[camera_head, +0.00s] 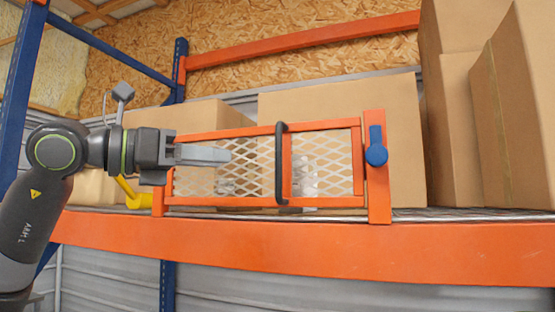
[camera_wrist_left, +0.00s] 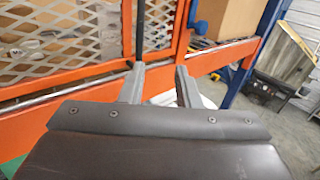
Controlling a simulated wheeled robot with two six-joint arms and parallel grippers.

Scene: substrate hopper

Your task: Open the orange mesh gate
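The orange mesh gate (camera_head: 220,201) stands on the shelf's front edge and looks closed against the orange post (camera_head: 377,200) at its right. A black vertical bar handle (camera_head: 280,165) is mounted near its middle. A blue latch (camera_head: 376,153) with its lever pointing up sits on the post. My left gripper (camera_head: 226,155) is in front of the gate, left of the handle and apart from it. In the left wrist view the gripper (camera_wrist_left: 160,75) has its two fingers apart with nothing between them. The handle (camera_wrist_left: 140,30) appears beyond the left finger. My right gripper is not in view.
Cardboard boxes (camera_head: 345,105) stand behind the gate, and more boxes (camera_head: 510,100) stand at the right. The orange shelf beam (camera_head: 300,250) runs below the gate. A blue rack upright (camera_head: 20,85) rises at the left. A yellow part (camera_head: 130,195) shows near the gate's left end.

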